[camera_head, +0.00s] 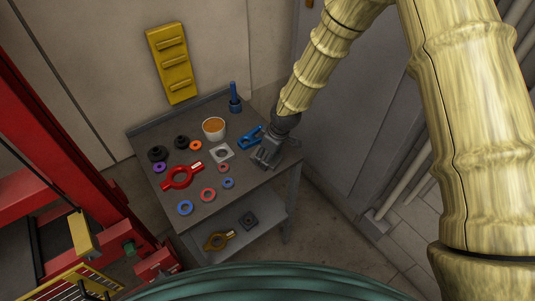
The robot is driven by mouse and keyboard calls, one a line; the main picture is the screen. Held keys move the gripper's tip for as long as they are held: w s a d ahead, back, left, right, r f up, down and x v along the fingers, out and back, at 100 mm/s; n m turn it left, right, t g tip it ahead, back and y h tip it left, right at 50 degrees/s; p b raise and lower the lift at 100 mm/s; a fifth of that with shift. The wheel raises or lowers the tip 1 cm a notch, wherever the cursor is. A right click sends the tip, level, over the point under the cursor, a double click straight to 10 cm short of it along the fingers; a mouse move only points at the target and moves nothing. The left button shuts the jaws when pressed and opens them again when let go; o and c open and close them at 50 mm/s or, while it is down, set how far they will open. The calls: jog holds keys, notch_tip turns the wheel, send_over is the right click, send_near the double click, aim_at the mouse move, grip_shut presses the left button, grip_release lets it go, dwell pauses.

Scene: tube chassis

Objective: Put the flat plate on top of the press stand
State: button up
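A light grey square piece with a round dark centre (221,153) lies on the grey cart's top; it looks like the flat plate, but I cannot be sure. A blue frame-like piece (250,137) lies right of it, partly beside my gripper. I cannot tell for certain which thing is the press stand; a dark square block with a round centre (248,220) sits on the lower shelf. My gripper (264,161) is low over the right end of the cart top, right of the grey piece and apart from it. Its fingers are too small to read, and nothing is clearly held.
A yellow-handled ring (217,240) lies on the lower shelf. Walls stand behind and right; red framework is at left.

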aim_at(275, 160)
jog(key=shift+o, duration=0.3)
jog(key=shift+d+r, duration=0.1)
jog(key=shift+r, duration=0.5)
jog(key=b+v, duration=0.4)
jog(key=v, duration=0.7)
jog(key=s+d+f+m, duration=0.35)
jog(key=s+f, duration=0.55)
jog(key=f, duration=0.4)
jog(key=s+d+f+m+h, duration=0.1)
jog(key=s+d+f+m, duration=0.2)
jog(key=s, duration=0.6)
jog(key=s+d+f+m+g+h, duration=0.1)
jog(key=s+d+f+m, duration=0.1)
jog(key=s+d+f, duration=0.5)
jog(key=s+d+f+m, duration=0.3)
jog(key=s+d+f, duration=0.3)
jog(key=s, duration=0.6)
jog(key=shift+s+f+m+g+h, duration=0.2)
jog(key=shift+f+m+g+h, duration=0.15)
jog(key=shift+f+h, duration=0.1)
